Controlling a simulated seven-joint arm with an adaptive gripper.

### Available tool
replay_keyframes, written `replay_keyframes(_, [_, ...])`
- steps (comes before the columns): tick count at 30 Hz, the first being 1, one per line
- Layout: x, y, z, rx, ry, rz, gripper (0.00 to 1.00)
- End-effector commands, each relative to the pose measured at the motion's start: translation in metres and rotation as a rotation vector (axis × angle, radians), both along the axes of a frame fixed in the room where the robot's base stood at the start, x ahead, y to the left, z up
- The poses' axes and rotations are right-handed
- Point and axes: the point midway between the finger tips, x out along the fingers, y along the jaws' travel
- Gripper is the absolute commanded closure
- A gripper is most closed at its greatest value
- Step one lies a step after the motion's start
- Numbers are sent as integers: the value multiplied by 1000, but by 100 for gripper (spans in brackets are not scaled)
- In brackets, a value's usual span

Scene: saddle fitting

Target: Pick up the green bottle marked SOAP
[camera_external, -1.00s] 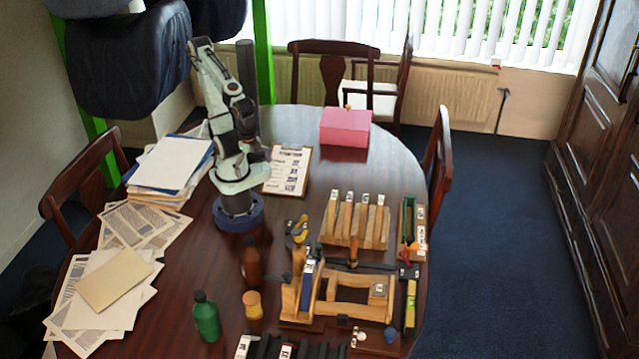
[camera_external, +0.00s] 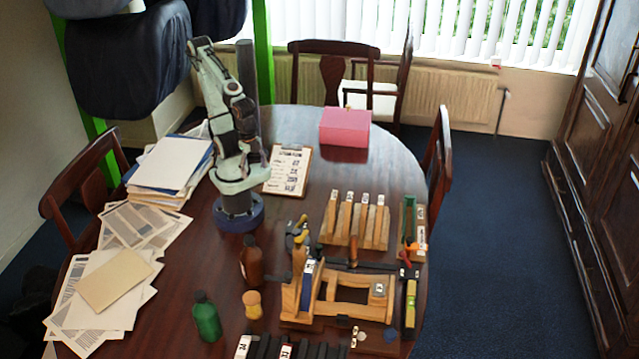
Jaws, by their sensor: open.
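A green bottle (camera_external: 207,320) with a dark cap stands upright on the table in the lower left-middle of the external view. No SOAP lettering can be read on it from here. My gripper (camera_external: 251,154) is the dark end beside my folded arm, high over the back half of the table. It is well apart from the green bottle and open; its fingers are small and hard to make out against the arm. Nothing is seen in it.
A brown bottle (camera_external: 251,262) and a yellow-orange jar (camera_external: 252,304) stand right of the green bottle. Wooden tool racks (camera_external: 355,222) fill the right side. Loose papers (camera_external: 110,285) lie left. A black holder (camera_external: 290,348) is at the front. A pink box (camera_external: 345,128) stands behind.

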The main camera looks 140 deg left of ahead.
Motion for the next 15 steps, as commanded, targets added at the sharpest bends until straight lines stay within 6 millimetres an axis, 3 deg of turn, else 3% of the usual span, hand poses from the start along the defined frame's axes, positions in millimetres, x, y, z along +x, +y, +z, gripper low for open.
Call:
replay_keyframes(8, [0,0,0,-1,3,-16,38])
replay_keyframes(11, [19,-4,19,-13,-63,-62,38])
replay_keyframes(15, [75,-15,65,-34,-170,-158,38])
